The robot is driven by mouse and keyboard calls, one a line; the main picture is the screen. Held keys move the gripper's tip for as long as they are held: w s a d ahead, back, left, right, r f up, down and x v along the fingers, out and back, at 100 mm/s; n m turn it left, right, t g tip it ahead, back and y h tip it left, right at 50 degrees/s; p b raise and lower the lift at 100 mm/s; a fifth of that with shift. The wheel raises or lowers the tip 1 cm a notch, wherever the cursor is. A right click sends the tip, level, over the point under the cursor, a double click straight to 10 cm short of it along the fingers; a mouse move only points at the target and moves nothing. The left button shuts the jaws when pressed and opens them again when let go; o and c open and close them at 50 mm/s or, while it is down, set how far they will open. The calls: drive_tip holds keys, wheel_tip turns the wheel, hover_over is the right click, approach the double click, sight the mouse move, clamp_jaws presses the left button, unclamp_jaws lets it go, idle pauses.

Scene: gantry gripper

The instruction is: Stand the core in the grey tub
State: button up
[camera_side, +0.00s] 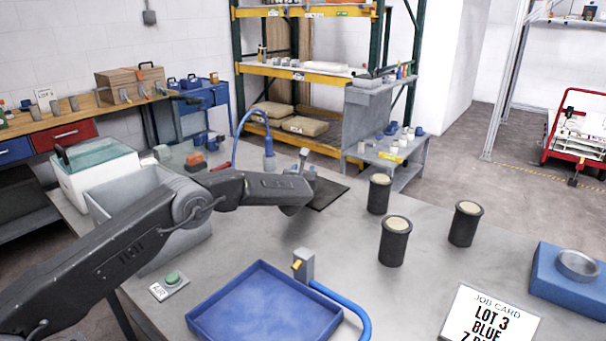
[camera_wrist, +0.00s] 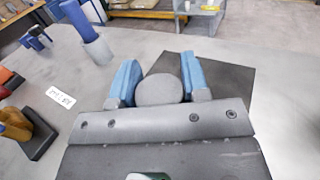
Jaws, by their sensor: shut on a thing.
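My gripper (camera_wrist: 160,85) has its two blue jaws shut on the core, a grey cylinder with a round flat end (camera_wrist: 160,90) in the wrist view. In the side view my gripper (camera_side: 300,190) is over the table beside a dark mat, and the core cannot be made out clearly there. The grey tub (camera_side: 140,188) stands at the table's left, partly hidden behind my arm, with its floor mostly hidden. My gripper is to the right of the tub and apart from it.
A dark mat (camera_side: 328,196) lies near my gripper. A blue hose with a nozzle (camera_side: 268,150) stands behind it. Several black cups (camera_side: 395,245) stand to the right. A blue tray (camera_side: 262,305) lies in front. A white box with a clear lid (camera_side: 90,180) adjoins the tub.

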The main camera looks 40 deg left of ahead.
drive_tip(key=shift+f, duration=0.2)
drive_tip(key=o, duration=1.1)
drive_tip(key=shift+f, duration=0.1)
drive_tip(key=shift+c, duration=0.2)
